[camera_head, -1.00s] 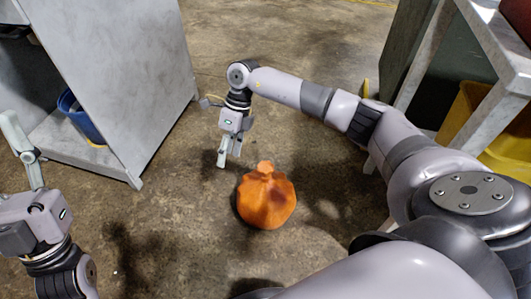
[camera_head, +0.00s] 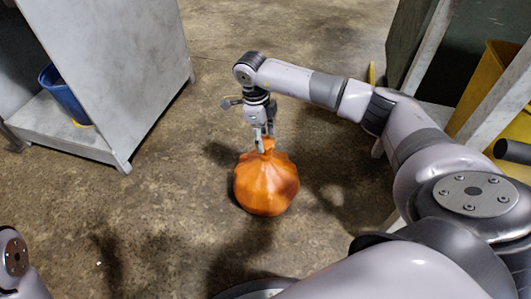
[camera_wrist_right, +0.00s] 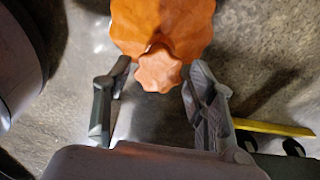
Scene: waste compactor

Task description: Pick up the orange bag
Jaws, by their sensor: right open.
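The orange bag (camera_head: 265,186) sits upright on the concrete floor in the middle of the head view, its gathered knot at the top. My right gripper (camera_head: 264,146) points down at the knot from above, its fingers open. In the right wrist view the bag (camera_wrist_right: 190,22) is at the top, and its knot lies between the tips of the open right gripper (camera_wrist_right: 158,72), with gaps at both sides. Whether the fingers touch the knot cannot be told. My left gripper is out of view; only part of my left arm shows at the lower left.
A grey metal cabinet (camera_head: 125,80) with a blue bin (camera_head: 64,97) on its low shelf stands at the left. A yellow bin (camera_head: 492,85) and a grey frame are at the right. The floor around the bag is clear.

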